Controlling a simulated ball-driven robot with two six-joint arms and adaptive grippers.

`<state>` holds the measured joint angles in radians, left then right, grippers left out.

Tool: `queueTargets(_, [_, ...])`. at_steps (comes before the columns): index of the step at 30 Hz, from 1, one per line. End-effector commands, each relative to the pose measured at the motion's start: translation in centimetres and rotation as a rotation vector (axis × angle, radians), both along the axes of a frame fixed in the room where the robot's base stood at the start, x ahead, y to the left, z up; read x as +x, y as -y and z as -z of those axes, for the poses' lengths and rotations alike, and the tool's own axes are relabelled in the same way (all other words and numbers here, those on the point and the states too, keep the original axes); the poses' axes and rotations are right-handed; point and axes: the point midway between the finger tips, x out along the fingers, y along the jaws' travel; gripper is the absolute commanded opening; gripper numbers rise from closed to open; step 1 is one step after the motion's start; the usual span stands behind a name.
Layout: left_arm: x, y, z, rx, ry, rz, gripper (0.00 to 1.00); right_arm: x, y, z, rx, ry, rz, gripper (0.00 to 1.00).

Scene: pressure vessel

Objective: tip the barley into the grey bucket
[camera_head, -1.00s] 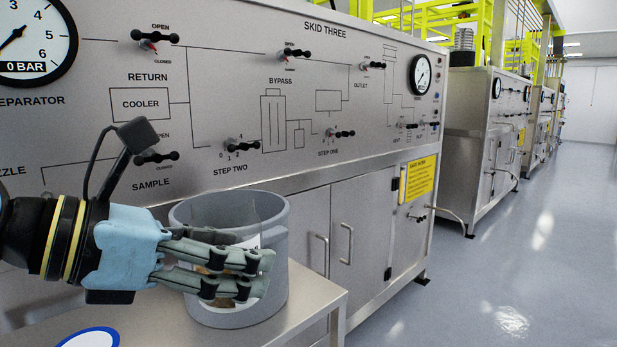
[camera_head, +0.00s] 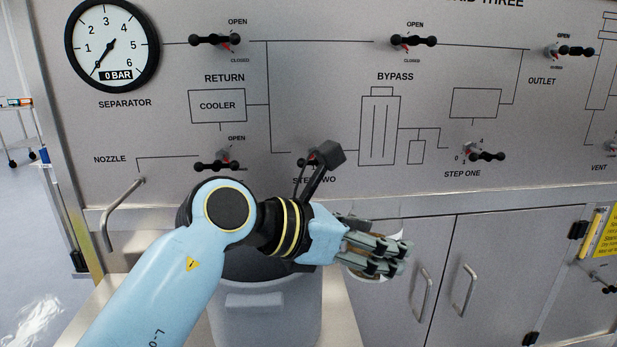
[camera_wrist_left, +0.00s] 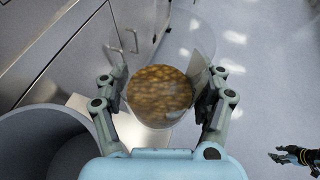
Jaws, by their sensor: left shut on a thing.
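The barley (camera_wrist_left: 158,92) is a brown mass of grains inside a clear container (camera_wrist_left: 188,42) in the left wrist view. My left gripper (camera_head: 385,255) is shut on this container; the fingers hide much of it in the head view. The grey bucket (camera_head: 285,318) stands upright on a bench, below and left of the gripper in the head view. My left arm covers part of its rim. The bucket (camera_wrist_left: 28,150) also shows at the lower left of the wrist view, beside the container. My right gripper (camera_wrist_left: 290,156) is small and dark at the lower right there.
The bench (camera_head: 345,315) is a pale metal top under the bucket. Behind it stands the skid panel (camera_head: 330,90) with valve handles and a gauge (camera_head: 112,45). A bent nozzle pipe (camera_head: 122,212) sticks out left of the bucket. Open floor (camera_wrist_left: 255,70) lies right of the container.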

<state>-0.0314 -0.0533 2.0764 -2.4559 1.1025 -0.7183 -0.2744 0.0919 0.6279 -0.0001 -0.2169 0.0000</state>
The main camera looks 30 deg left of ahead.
Motion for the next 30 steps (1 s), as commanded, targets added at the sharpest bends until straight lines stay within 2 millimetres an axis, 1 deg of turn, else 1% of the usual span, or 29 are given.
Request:
queueTargets(1, [0.4,-0.9,-1.6,0.003,-0.009,-0.045,0.33,-0.2,-0.1,-3.7,0.001,-0.002,0.001,0.42])
queueTargets(3, [1.0,-2.4,-1.4,0.005,-0.01,-0.117,0.33,-0.7,-0.4,-6.3,0.004,-0.008,0.001,0.42])
queueTargets(6, [1.2,-4.7,-1.0,0.006,-0.01,-0.216,0.33,-1.9,-0.8,-9.8,0.01,-0.026,0.004,0.42])
queueTargets(9, [1.0,-6.9,-0.5,0.007,-0.007,-0.304,0.33,-3.1,-1.3,-12.8,0.016,-0.043,0.007,0.42])
queueTargets(12, [0.4,-8.8,0.0,0.005,-0.004,-0.371,0.33,-3.8,-1.7,-14.8,0.02,-0.052,0.008,0.42])
queueTargets(15, [-0.1,-10.1,0.5,0.005,-0.002,-0.415,0.33,-3.7,-1.7,-16.1,0.02,-0.051,0.008,0.42])
queueTargets(19, [-0.5,-11.1,0.9,0.004,0.002,-0.445,0.33,-2.7,-1.4,-16.8,0.017,-0.037,0.007,0.42])
queueTargets(24, [-0.6,-11.3,1.2,0.003,0.003,-0.453,0.33,-1.3,-0.9,-16.9,0.011,-0.016,0.004,0.42])
queueTargets(30, [-0.6,-11.3,1.2,0.003,0.003,-0.453,0.33,-1.5,-0.8,-16.8,0.01,-0.019,0.003,0.42])
